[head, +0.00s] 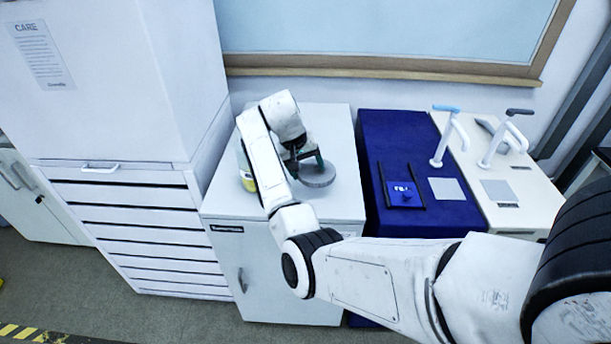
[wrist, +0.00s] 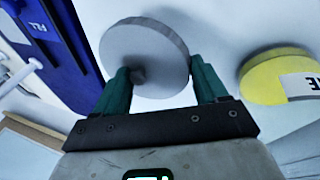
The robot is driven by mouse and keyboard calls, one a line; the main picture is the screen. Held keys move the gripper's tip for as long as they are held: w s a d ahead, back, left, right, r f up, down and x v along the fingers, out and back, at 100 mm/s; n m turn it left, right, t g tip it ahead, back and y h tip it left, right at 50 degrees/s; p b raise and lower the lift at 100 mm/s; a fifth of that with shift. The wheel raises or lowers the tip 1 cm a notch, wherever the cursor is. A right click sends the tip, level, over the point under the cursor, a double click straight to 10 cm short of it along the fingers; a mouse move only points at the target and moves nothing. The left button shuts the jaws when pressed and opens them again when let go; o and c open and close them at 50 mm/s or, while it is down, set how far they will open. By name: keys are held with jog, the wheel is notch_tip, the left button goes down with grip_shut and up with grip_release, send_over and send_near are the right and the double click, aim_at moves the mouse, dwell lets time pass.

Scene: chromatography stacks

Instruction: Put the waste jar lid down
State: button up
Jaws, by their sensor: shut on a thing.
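The waste jar lid, a round grey disc (wrist: 145,50), is between the green fingers of my gripper (wrist: 160,78) in the wrist view. My gripper is shut on it, apparently by a small knob. In the head view the lid (head: 319,178) is over the white cabinet top (head: 335,125), below my gripper (head: 306,160). I cannot tell whether it touches the surface. A yellow jar with a white label (wrist: 272,80) is to the right in the wrist view, apart from the lid. In the head view the jar (head: 248,183) is mostly hidden behind my arm.
A dark blue bench section (head: 385,135) adjoins the cabinet on the right, with a blue plate marked with letters (head: 402,194). Beyond it a white bench (head: 520,180) carries two white handled stands. A tall white cabinet (head: 110,80) is at left. The cabinet top's back is clear.

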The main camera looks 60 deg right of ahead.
aim_at(303, 172)
jog(key=shift+w+d+f, duration=0.15)
jog(key=shift+w+f, duration=0.05)
jog(key=shift+f, duration=0.4)
jog(key=shift+f+p, duration=0.45)
jog(key=shift+f, duration=0.8)
jog(key=shift+f, duration=0.4)
jog(key=shift+f, duration=0.2)
